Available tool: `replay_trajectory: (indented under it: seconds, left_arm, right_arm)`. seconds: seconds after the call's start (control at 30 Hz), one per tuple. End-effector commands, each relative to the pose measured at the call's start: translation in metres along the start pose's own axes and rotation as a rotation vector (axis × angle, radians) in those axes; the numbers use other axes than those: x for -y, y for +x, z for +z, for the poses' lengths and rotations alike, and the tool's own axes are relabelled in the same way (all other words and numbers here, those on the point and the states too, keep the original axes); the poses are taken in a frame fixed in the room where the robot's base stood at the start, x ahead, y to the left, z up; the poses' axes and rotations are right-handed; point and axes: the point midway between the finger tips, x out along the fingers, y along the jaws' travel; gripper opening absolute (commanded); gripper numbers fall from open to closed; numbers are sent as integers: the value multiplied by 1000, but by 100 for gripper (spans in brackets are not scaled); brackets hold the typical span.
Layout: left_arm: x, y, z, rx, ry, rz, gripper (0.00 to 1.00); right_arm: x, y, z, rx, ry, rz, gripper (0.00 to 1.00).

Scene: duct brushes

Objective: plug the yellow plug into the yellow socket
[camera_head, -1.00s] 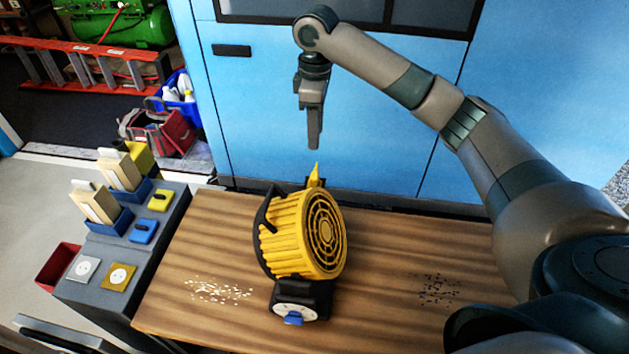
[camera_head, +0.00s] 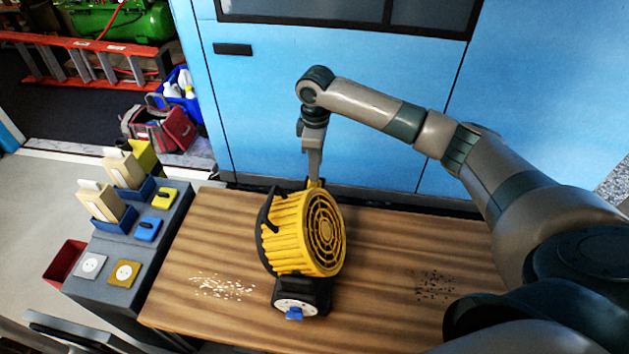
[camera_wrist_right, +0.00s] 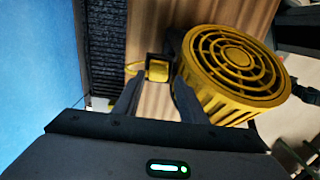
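A small yellow piece (camera_head: 315,183), which looks like the yellow plug, is behind the yellow fan unit (camera_head: 302,235) on the wooden table, partly hidden. My right gripper (camera_head: 314,174) points down right at it. In the right wrist view the yellow piece (camera_wrist_right: 157,70) shows between and just beyond the two open fingers (camera_wrist_right: 155,88). I cannot tell whether they touch it. The yellow socket (camera_head: 125,273) is a yellow plate with a white round face on the grey bench at left, beside a grey socket (camera_head: 90,265). My left gripper is not in view.
Blue bins with beige packs (camera_head: 100,205), a yellow block (camera_head: 163,198) and a blue block (camera_head: 147,229) sit on the grey bench (camera_head: 172,222). The fan's base has a blue knob (camera_head: 294,314). Pale bits (camera_head: 222,287) and dark bits (camera_head: 433,286) lie on the table. A blue cabinet (camera_head: 260,110) stands behind.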

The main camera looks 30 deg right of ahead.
Motion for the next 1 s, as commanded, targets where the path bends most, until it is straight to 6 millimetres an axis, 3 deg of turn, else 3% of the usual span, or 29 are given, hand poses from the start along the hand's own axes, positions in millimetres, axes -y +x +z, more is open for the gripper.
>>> replay_trajectory:
  seconds: [0.23,0.63,1.0]
  left_arm:
    - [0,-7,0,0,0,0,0]
    - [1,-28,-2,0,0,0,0]
    - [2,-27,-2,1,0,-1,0]
  right_arm:
    - [0,6,1,2,1,-2,38]
    - [-2,49,2,1,0,0,38]
    - [-3,52,1,0,0,1,38]
